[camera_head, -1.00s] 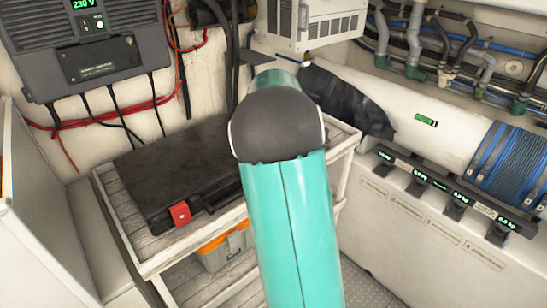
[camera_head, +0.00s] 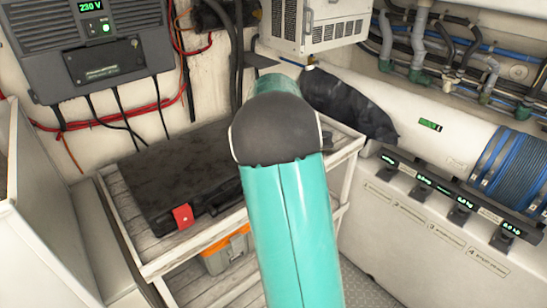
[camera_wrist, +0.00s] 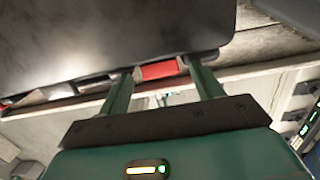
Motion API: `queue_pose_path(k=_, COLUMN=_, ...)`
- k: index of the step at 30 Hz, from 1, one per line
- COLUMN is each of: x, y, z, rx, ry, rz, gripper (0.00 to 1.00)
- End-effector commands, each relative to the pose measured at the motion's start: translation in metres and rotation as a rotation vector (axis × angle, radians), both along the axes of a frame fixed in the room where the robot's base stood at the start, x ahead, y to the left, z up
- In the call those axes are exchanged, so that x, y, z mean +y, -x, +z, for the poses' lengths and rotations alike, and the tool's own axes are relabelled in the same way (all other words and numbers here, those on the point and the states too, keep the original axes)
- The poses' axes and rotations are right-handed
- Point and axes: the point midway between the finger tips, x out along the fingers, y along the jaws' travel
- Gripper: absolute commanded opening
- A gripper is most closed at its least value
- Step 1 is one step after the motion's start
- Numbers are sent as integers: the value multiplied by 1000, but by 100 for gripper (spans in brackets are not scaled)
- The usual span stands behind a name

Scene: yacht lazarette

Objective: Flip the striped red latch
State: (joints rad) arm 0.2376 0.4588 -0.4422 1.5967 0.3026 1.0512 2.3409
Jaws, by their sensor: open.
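A red latch (camera_head: 183,217) sits on the front edge of a black case (camera_head: 170,170), which lies flat on a slatted shelf. Stripes cannot be made out on it. In the wrist view the red latch (camera_wrist: 160,70) shows at the case's edge, between the tips of my gripper (camera_wrist: 160,74). The two green fingers are apart, one on each side of the latch. Whether they touch it cannot be told. In the head view my turquoise arm hides my gripper and the right part of the case front.
An orange and grey toolbox (camera_head: 228,250) stands on the shelf below. A black bag (camera_head: 350,105) lies behind the right of the shelf unit (camera_head: 165,262). A wall unit reading 230 V (camera_head: 110,50) with hanging cables is at upper left.

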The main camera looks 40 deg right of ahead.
Motion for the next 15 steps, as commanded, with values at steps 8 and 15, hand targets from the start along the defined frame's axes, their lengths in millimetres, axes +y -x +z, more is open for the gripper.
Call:
queue_pose_path(k=8, x=-1, y=3, z=32, rx=-4, ry=3, rz=0, gripper=65)
queue_pose_path(k=15, x=0, y=9, z=85, rx=-4, ry=3, rz=1, gripper=65)
